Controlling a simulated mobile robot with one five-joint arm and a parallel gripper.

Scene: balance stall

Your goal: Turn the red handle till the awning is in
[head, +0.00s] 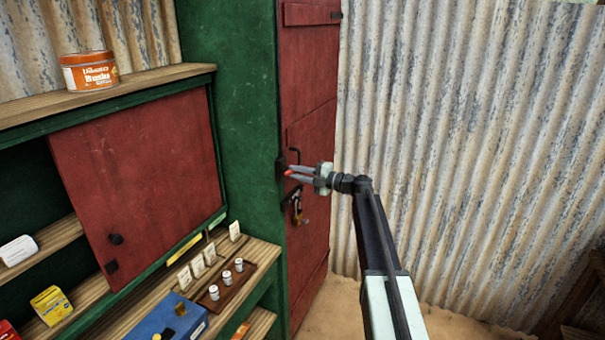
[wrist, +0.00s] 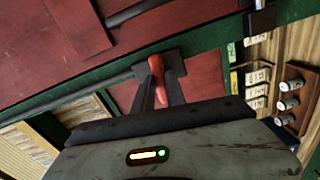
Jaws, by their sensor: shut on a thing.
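The red handle (head: 288,173) is a small red grip on the side of the red-and-green cabinet, seen in the head view. It also shows in the wrist view (wrist: 156,66), standing out from a dark mount. My gripper (head: 291,171) reaches in from the right and is shut on the red handle. In the wrist view, the two fingers (wrist: 161,80) lie on either side of it. The fingers hide part of the handle. I cannot make out the awning in either view.
Left are a red sliding panel (head: 140,180), a counter with small jars (head: 226,278), a blue box (head: 170,318) and an orange tin (head: 90,72). Corrugated wall (head: 450,130) stands behind.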

